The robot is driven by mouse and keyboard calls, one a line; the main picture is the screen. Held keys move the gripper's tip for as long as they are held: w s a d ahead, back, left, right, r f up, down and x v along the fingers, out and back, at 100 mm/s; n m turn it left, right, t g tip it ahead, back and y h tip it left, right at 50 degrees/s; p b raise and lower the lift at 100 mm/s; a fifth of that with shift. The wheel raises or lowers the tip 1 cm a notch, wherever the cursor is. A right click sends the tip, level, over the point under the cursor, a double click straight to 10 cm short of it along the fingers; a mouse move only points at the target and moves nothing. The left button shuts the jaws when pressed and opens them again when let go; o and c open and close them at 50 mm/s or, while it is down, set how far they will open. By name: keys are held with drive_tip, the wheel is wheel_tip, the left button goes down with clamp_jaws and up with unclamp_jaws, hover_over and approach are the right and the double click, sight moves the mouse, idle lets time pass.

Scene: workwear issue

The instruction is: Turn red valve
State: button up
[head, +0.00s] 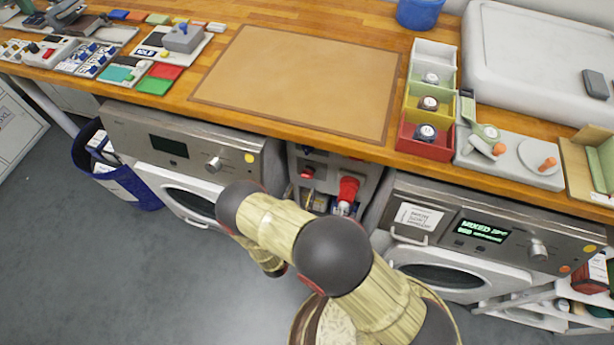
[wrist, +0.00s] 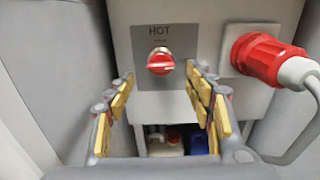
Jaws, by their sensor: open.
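The red valve (wrist: 162,62) is a small round knob with a pale-edged bar lying roughly level. It sits on a grey plate marked HOT (wrist: 160,30) on a pale box front. In the head view a small red spot (head: 307,173) between the two machines seems to be this valve. My gripper (wrist: 161,92) is open in the wrist view. Its yellow-padded fingers stand left and right, slightly below the valve, with nothing between them. They appear apart from the valve. In the head view my arm hides the gripper's jaws.
A large red plug (wrist: 262,58) with a grey cable (wrist: 300,110) sits just right of the valve; it also shows in the head view (head: 347,190). Washing machines stand left (head: 190,155) and right (head: 470,235), under the wooden worktop (head: 225,30). Containers stand below the box.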

sight(306, 178)
drive_tip(key=b+x, duration=0.2)
drive_tip(key=x, duration=0.4)
drive_tip(key=shift+w+d, duration=0.1)
drive_tip(key=shift+w, duration=0.15)
drive_tip(key=shift+c, duration=0.9)
drive_tip(key=c, duration=1)
